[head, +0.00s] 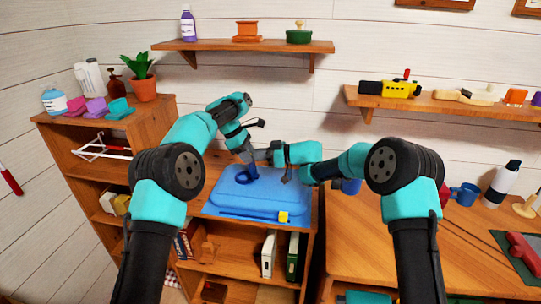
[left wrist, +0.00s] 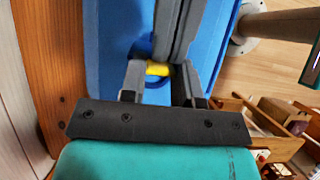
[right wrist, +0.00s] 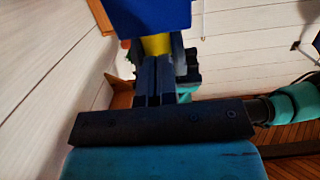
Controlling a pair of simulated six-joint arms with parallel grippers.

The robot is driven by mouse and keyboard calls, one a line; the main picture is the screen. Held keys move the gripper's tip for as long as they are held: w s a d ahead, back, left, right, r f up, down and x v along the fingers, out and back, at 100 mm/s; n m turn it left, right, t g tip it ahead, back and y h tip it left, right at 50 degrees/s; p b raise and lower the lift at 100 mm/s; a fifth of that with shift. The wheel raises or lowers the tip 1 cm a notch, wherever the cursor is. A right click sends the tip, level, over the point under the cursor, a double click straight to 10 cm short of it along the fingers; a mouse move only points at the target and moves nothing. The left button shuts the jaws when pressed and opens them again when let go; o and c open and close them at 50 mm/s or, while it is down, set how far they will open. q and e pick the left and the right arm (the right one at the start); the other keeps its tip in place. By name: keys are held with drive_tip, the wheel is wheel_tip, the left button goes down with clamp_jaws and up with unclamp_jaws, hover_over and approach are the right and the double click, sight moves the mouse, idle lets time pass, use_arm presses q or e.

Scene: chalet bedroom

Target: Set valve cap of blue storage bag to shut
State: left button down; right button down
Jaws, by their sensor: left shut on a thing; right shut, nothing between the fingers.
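The blue storage bag (head: 222,205) lies flat on the wooden cabinet top, with a yellow slider (head: 283,216) at its front edge. A dark blue ring-shaped valve part (head: 243,180) stands out on its upper face. My left gripper (left wrist: 158,75) is over the bag, its fingers closed on a yellow part (left wrist: 157,69) at the valve. My right gripper (right wrist: 153,65) is shut and empty, its tips close by the left fingers. A dark blue piece (right wrist: 150,14) hangs across the top of the right wrist view, in front of yellow. The cap's exact position is hidden by the fingers.
A wooden desk (head: 365,235) stands to the right, with a blue mug (head: 466,193) and a white bottle. Wall shelves (head: 240,46) hang behind. A plant (head: 140,80) and bottles stand on the left shelf unit. Both arms are close together over the bag.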

use_arm(q)
drive_tip(key=shift+s+d+f, duration=0.1)
drive_tip(key=shift+f, duration=0.25)
use_arm(e)
drive_tip(key=shift+a, duration=0.35)
use_arm(q)
drive_tip(key=shift+d, duration=0.1)
use_arm(e)
drive_tip(key=shift+w+a, duration=0.15)
drive_tip(key=shift+a, duration=0.5)
use_arm(q)
drive_tip(key=shift+d, duration=0.1)
use_arm(e)
drive_tip(key=shift+a+f, duration=0.1)
use_arm(q)
drive_tip(key=c, duration=0.8)
unclamp_jaws()
drive_tip(key=shift+r, duration=0.15)
drive_tip(key=shift+c, duration=0.2)
use_arm(e)
drive_tip(key=shift+a, duration=0.2)
drive_tip(key=shift+f, duration=0.1)
drive_tip(key=shift+d, duration=0.3)
use_arm(q)
drive_tip(key=v, duration=0.8)
drive_tip(key=shift+a, duration=0.25)
